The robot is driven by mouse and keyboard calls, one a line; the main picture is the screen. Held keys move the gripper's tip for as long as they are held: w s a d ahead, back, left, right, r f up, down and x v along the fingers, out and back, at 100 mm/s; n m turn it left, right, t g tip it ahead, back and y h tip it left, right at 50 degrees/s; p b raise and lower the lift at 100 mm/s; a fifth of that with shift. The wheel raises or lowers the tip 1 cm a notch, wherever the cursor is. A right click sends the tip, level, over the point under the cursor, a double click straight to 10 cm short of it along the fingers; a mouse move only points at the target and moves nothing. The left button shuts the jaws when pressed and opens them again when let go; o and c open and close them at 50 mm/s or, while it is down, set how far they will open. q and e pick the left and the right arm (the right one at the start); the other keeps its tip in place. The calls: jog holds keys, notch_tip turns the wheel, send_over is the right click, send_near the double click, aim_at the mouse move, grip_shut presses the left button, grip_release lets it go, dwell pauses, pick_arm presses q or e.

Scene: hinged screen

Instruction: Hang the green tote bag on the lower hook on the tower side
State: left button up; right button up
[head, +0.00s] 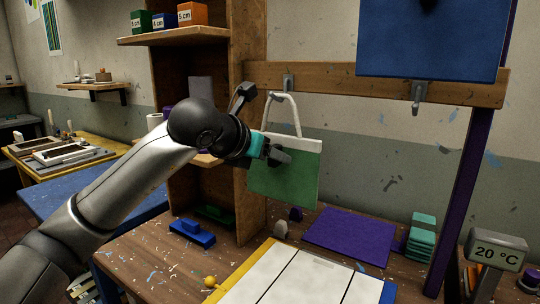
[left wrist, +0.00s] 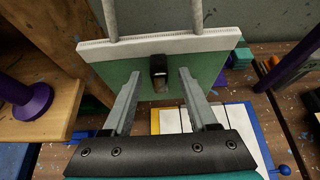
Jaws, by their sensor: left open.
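The green tote bag (head: 295,185) has a white top band and a pale handle loop (head: 297,112). It is upright in front of the wooden tower's right edge (head: 250,190). The loop's top is at a grey hook (head: 288,82) on the rail; I cannot tell whether it rests on it. My left gripper (head: 277,156) is at the bag's front. In the left wrist view, its open fingers (left wrist: 160,78) stand either side of a black tab (left wrist: 158,66) on the green bag (left wrist: 115,75), with gaps. I cannot make out a lower hook on the tower side. My right gripper is out of view.
A blue panel (head: 430,40) hangs at upper right, above a second grey hook (head: 416,95) on the wooden rail (head: 350,83). A purple post (head: 462,185) stands at right. The bench holds a purple mat (head: 350,235), teal blocks (head: 421,235) and a white panelled board (head: 290,278).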

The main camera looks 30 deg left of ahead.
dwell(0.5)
pick_arm(q)
jog(key=b+v, duration=0.1)
jog(key=v, duration=0.7)
dwell(0.6)
dwell(0.7)
